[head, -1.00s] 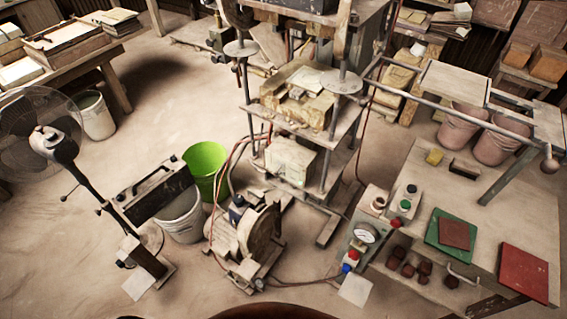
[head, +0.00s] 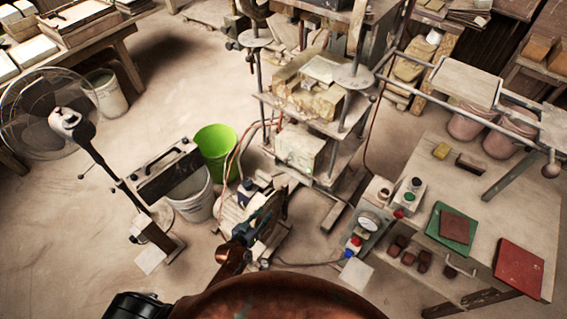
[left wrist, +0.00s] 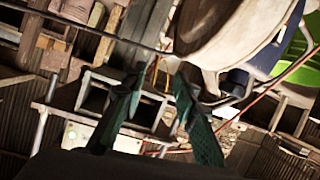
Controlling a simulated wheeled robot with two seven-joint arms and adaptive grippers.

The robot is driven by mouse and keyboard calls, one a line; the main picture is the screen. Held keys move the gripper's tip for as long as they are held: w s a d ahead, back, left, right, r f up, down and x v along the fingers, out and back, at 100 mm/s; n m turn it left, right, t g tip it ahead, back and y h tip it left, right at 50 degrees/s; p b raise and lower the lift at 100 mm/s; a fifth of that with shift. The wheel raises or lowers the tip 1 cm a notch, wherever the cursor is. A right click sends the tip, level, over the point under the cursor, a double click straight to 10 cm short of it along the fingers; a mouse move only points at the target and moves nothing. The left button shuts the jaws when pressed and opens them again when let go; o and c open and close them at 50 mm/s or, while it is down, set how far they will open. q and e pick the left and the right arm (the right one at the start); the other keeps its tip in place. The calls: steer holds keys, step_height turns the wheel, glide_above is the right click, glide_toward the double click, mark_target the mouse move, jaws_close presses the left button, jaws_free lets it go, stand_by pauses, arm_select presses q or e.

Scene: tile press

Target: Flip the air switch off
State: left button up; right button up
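I cannot tell which control is the air switch. A grey panel with a round gauge (head: 369,221), a red knob (head: 357,241) and a blue knob (head: 348,254) stands right of centre. A small box with a green button (head: 409,197) sits behind it on the table. My left gripper (head: 270,208) is over the motor-like machine (head: 232,207), left of the gauge panel and apart from it. In the left wrist view its two green fingers (left wrist: 155,88) are spread with nothing between them. My right gripper is not in view.
The press (head: 310,100) stands behind the machine. A green bucket (head: 215,140), white bucket (head: 190,195) and fan (head: 65,120) are on the left. The table (head: 490,180) holds a green plate (head: 449,230) and a red plate (head: 519,268). Red hoses run beside the press.

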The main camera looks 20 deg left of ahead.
mark_target(285, 163)
arm_select(q)
steer(key=w+d+r+t+h, duration=0.1)
steer(key=w+d+r+t, duration=0.15)
steer(key=r, duration=0.75)
steer(key=w+d+r+t, duration=0.1)
steer(key=w+r, duration=0.3)
steer(key=r, duration=0.6)
steer(key=shift+t, duration=0.25)
steer(key=shift+r+p+x, duration=0.2)
steer(key=shift+x, duration=1.8)
steer(key=shift+r+p+x, duration=0.2)
steer(key=shift+x, duration=1.8)
steer(key=shift+d, duration=0.15)
steer(key=shift+c, duration=0.4)
jaws_close()
